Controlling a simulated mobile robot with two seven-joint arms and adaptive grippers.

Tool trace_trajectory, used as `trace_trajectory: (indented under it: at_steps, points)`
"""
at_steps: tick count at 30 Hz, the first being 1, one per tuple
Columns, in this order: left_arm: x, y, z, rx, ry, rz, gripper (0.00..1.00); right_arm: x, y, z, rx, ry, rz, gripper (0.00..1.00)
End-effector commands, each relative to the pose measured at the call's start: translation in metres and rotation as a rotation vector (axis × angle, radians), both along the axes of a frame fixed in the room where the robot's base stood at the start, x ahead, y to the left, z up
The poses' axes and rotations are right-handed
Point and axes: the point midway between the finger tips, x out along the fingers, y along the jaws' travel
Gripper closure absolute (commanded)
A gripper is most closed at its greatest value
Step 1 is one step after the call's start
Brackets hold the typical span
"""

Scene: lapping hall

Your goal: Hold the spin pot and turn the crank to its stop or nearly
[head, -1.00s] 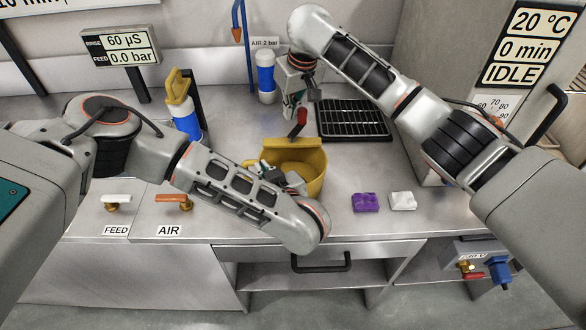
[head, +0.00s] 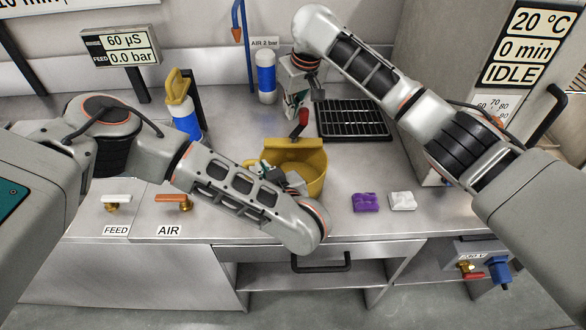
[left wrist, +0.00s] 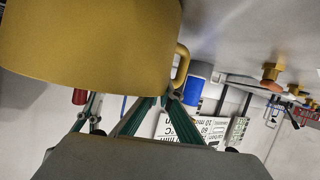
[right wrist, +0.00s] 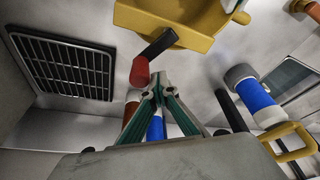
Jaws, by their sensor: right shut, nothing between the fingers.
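The yellow spin pot (head: 313,166) stands on the bench, and a dark crank arm with a red knob (head: 303,117) rises at its far side. The right wrist view shows the crank's dark arm (right wrist: 158,45) reaching out from the pot, with the red knob (right wrist: 140,72) at its end. My left gripper (head: 270,172) is at the pot's left side. My right gripper (right wrist: 158,88) is shut and empty, close beside the knob; contact is unclear.
A black grate (head: 353,119) lies behind and right of the pot. Purple (head: 365,202) and white (head: 402,201) blocks sit to its right. A blue bottle (head: 265,77) stands behind, another with a yellow handle (head: 187,122) at left. Bench space beyond the blocks is clear.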

Motion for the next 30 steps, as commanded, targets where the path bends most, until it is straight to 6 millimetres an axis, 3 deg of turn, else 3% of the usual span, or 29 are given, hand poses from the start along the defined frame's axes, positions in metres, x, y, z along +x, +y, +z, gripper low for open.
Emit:
trace_trajectory:
  at_steps: [7,30]
  points:
    - [0.000,0.004,-0.002,0.000,0.003,0.008,1.00,0.003,-0.007,0.004,-0.012,-0.002,-0.009,1.00]
    - [0.000,0.002,-0.002,0.000,0.003,0.006,1.00,0.001,-0.004,0.068,-0.007,0.000,-0.005,1.00]
